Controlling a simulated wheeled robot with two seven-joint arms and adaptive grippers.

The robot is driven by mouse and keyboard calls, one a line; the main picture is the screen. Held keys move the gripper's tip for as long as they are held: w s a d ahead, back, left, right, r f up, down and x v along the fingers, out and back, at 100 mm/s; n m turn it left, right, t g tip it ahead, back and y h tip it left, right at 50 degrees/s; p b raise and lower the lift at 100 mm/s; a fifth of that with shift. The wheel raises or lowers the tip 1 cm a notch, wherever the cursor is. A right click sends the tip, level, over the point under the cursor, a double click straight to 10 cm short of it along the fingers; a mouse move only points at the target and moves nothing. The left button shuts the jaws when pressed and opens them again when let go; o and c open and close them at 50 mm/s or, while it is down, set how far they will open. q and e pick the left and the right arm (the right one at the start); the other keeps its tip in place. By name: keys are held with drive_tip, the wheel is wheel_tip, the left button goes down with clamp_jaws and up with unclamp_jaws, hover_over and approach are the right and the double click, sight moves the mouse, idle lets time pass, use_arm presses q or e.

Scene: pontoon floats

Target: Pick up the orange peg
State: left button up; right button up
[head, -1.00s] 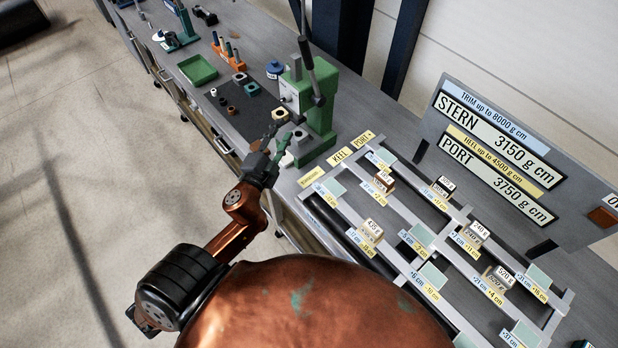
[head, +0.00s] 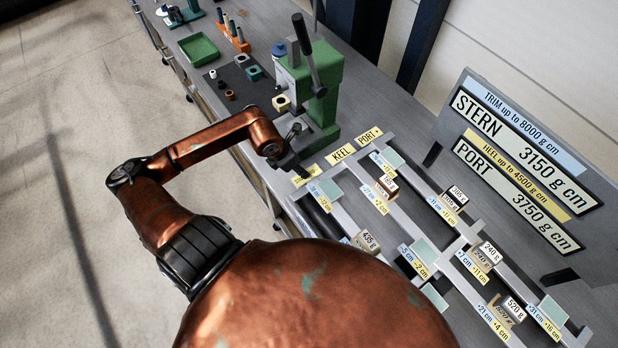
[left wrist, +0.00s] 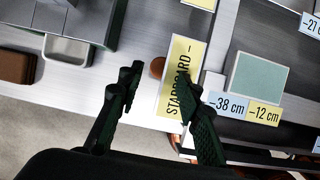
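A small orange-brown round piece (left wrist: 158,67) lies at the left edge of the yellow STARBOARD label (left wrist: 181,76) in the left wrist view. It looks like a peg seen end-on, but its height is unclear. My left gripper (left wrist: 160,84) is open, its dark fingers spread on either side below that piece, with nothing between them. In the head view my left gripper (head: 297,166) is over the bench edge by the STARBOARD label, and the round piece cannot be made out there. My right gripper is not in view.
A green press (head: 318,85) stands just behind my left gripper. The slotted frame (head: 400,213) with labels and weight blocks lies to the right. An orange rack (head: 233,38) with several pegs and a green tray (head: 198,48) are farther back. A sign board (head: 515,150) stands at right.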

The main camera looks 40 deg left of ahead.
use_arm(q)
drive_tip(key=x, duration=0.3)
drive_tip(key=shift+s+a+f, duration=0.1)
drive_tip(key=shift+s+a, duration=0.1)
drive_tip(key=shift+s, duration=0.1)
drive_tip(key=shift+w+d+f, duration=0.1)
drive_tip(key=shift+w+f, duration=0.05)
drive_tip(key=shift+f, duration=0.15)
drive_tip(key=p+x, duration=0.1)
drive_tip(key=x, duration=0.2)
drive_tip(key=shift+d+f, duration=0.15)
drive_tip(key=shift+f, duration=0.15)
drive_tip(key=shift+w+f, duration=0.2)
drive_tip(key=shift+f, duration=0.3)
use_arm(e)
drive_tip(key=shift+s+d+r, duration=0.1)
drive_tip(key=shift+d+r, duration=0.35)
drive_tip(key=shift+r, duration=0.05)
use_arm(q)
drive_tip(key=shift+s, duration=0.1)
drive_tip(key=shift+c, duration=0.5)
